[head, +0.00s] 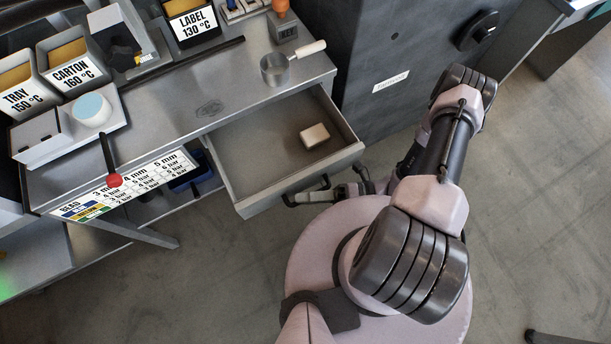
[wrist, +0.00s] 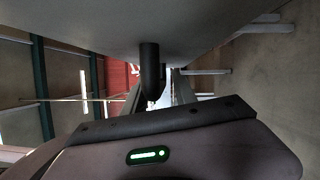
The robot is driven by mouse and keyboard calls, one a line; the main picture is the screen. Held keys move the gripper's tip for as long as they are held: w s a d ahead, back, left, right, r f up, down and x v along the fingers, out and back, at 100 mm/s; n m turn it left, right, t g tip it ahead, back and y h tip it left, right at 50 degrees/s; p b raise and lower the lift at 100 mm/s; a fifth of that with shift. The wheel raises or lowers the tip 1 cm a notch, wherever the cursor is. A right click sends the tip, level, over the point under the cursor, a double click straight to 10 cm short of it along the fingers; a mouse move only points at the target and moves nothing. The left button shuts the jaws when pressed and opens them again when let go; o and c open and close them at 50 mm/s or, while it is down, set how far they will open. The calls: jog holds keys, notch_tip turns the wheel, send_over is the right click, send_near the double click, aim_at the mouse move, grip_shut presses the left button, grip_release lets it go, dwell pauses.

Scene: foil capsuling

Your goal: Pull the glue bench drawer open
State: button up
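The glue bench drawer (head: 262,172) is pulled out from the bench, and its inside shows in the head view. Its dark bar handle (head: 306,193) is on the front panel. My gripper (head: 338,191) is at the right end of the handle, low in front of the drawer. In the wrist view, a dark upright bar (wrist: 150,72), which looks like the handle, stands near or between my grey fingers (wrist: 162,92). I cannot tell whether the fingers press on it. The pale drawer front (wrist: 120,25) fills the top of that view.
A pale block (head: 314,136) lies in the drawer. A red-knobbed lever (head: 114,180) sticks out at the front left. A dark cabinet (head: 385,75) stands at right.

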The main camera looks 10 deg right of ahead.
dwell(0.4)
jog(key=s+d+f, duration=0.1)
jog(key=s+d, duration=0.1)
jog(key=d, duration=1.5)
jog(key=shift+d+f+p, duration=0.15)
jog(key=shift+p, duration=0.3)
